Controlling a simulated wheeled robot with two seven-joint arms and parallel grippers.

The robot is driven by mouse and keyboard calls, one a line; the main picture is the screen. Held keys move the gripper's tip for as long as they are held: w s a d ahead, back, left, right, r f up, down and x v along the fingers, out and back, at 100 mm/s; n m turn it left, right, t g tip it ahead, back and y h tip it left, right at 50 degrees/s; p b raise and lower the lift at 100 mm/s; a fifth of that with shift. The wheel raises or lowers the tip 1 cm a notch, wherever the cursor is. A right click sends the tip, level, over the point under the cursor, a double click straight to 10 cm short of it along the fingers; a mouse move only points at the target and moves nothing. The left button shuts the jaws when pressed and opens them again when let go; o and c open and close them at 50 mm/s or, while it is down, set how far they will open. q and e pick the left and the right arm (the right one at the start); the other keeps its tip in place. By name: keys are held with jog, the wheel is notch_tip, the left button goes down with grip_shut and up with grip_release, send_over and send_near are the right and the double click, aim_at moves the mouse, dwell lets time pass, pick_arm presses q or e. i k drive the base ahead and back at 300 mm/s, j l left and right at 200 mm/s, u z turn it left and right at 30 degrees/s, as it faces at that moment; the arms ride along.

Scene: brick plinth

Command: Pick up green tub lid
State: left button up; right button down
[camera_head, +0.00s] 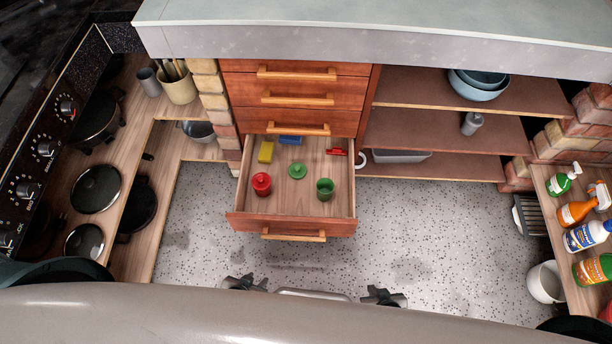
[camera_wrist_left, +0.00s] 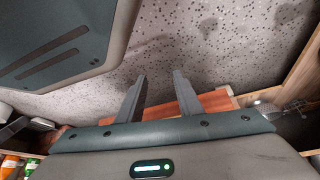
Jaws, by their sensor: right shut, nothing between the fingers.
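The green tub lid (camera_head: 297,171) is a round disc with a knob, lying on the floor of the open wooden drawer (camera_head: 290,228). The green tub (camera_head: 325,189) stands open to its right and nearer the drawer front. My left gripper (camera_head: 243,284) is in front of the drawer, low and to the left, apart from the lid. In the left wrist view its two fingers (camera_wrist_left: 158,88) stand apart with nothing between them. My right gripper (camera_head: 383,297) is shut and empty, in front and to the right of the drawer.
The drawer also holds a red lidded tub (camera_head: 261,184), a yellow block (camera_head: 266,151), a blue block (camera_head: 290,140) and a red item (camera_head: 337,151). Shut drawers (camera_head: 298,99) rise behind. A stove (camera_head: 40,140) is left; bottles (camera_head: 587,236) stand on a right shelf.

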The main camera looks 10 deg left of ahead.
aim_at(297, 171)
jog(key=i+l+u, duration=0.15)
jog(key=l+u, duration=0.25)
jog(key=l, duration=0.75)
jog(key=l+u, duration=0.35)
jog(key=l, duration=0.75)
